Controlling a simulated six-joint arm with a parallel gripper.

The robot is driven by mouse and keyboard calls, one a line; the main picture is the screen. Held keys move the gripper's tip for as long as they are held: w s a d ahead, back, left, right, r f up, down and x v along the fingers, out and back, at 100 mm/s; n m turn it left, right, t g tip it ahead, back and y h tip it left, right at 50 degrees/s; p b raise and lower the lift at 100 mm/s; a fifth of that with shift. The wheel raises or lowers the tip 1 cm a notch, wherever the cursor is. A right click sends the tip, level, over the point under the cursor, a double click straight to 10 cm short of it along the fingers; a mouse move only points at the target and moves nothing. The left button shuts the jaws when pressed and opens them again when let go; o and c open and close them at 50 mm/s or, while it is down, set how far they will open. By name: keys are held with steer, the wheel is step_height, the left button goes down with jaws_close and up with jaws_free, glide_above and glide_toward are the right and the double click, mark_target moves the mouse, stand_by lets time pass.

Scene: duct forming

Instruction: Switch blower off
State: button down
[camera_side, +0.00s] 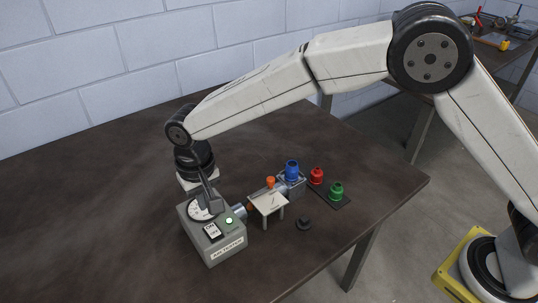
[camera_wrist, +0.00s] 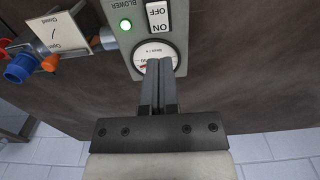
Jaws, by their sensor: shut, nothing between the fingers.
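The switch (camera_wrist: 157,16) there shows OFF and ON upside down; which side is pressed I cannot tell. My gripper (camera_wrist: 158,63) is shut and empty. Its fingertips are over the dial (camera_wrist: 164,47), a little short of the switch, and hide part of the dial. Whether they touch it is unclear. My gripper (camera_side: 208,207) also shows in the side view.
Beyond are a blue cap (camera_side: 291,170), a red cap (camera_side: 316,175) and a green cap (camera_side: 336,190). A black knob (camera_side: 304,223) lies on the table (camera_side: 90,220), clear at left.

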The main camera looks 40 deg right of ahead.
step_height(320, 180, up, 8)
steer(key=w, duration=0.1)
steer(key=shift+w+f, duration=0.15)
steer(key=shift+d, duration=0.15)
stand_by(0.3)
